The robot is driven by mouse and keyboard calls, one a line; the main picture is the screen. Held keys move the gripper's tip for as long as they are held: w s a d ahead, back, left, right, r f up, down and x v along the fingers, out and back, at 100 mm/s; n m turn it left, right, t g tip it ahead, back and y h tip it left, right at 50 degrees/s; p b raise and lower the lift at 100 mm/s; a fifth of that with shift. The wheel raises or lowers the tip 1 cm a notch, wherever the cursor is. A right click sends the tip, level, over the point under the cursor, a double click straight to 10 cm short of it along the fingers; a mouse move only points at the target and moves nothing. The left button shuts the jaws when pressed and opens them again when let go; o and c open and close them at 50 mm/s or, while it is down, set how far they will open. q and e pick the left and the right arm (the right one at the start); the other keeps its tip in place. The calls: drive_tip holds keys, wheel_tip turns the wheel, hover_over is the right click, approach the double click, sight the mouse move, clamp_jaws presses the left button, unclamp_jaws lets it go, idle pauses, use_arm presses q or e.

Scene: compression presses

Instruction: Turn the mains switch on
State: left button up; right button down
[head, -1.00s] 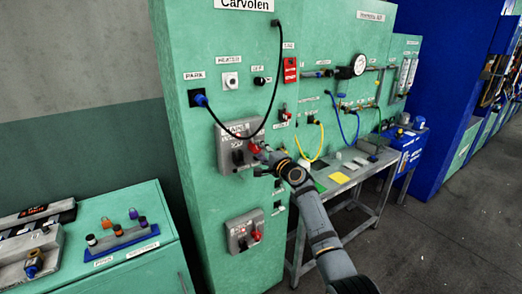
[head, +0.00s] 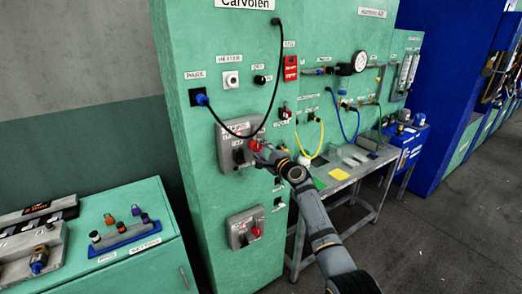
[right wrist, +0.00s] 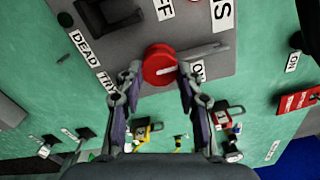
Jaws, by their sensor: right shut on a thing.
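The mains switch is a grey box (head: 230,160) on the green cabinet front, with a red rotary knob (head: 254,145) at its right side. My right gripper (head: 262,152) is at this knob. In the right wrist view, the red knob (right wrist: 159,64) sits between the two fingertips of my right gripper (right wrist: 159,75), which is shut on it. Part of an "OFF" label shows above the knob. My left gripper is not in view.
A second grey box (head: 240,232) with a red knob sits lower on the cabinet. A black cable (head: 272,90) hangs in a loop across the mains box. A metal bench (head: 345,180) stands to the right. A green cabinet with small parts (head: 130,270) is at the lower left.

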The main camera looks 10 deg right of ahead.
drive_tip(key=c, duration=0.9)
unclamp_jaws()
drive_tip(key=shift+o, duration=0.2)
drive_tip(key=v, duration=1.2)
